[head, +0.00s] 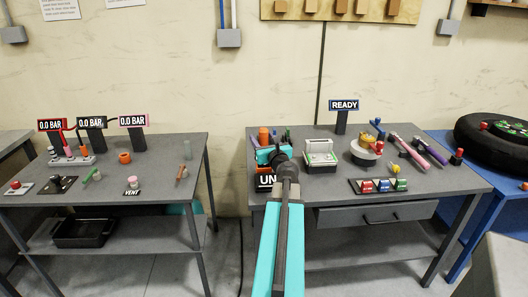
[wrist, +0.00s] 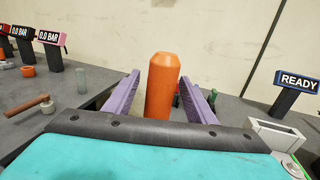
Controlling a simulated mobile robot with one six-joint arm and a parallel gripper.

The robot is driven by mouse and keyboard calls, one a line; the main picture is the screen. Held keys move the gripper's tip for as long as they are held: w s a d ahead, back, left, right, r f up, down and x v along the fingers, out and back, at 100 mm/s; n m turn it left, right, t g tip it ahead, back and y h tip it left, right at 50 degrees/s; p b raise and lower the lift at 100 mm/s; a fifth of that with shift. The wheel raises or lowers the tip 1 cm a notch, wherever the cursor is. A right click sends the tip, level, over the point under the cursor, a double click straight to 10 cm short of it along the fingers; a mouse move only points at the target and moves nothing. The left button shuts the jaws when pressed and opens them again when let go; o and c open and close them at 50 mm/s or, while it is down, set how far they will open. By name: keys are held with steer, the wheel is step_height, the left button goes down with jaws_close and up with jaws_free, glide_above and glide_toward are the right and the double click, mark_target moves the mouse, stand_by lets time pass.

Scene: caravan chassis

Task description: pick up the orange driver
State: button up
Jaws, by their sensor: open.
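The orange driver (wrist: 162,86) stands upright, showing as a thick orange handle with a bevelled top; its lower end is hidden behind my gripper's dark palm edge. It also shows in the head view (head: 263,134), at the back left of the right-hand table, just behind my gripper. My gripper (wrist: 160,80) is open, with one purple finger on each side of the handle in the wrist view. Gaps show on both sides, and no contact is visible. I cannot tell how deep the handle sits between the fingers.
Several small dark, red and green items stand just behind the driver. A grey-and-green box (head: 320,153) is to the right, with the READY sign (head: 344,105) behind it. A label starting "UN" (head: 266,181) is in front, partly hidden by my arm. The wall is close behind the table.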

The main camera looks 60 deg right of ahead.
steer(key=shift+x, duration=1.4)
jaws_close()
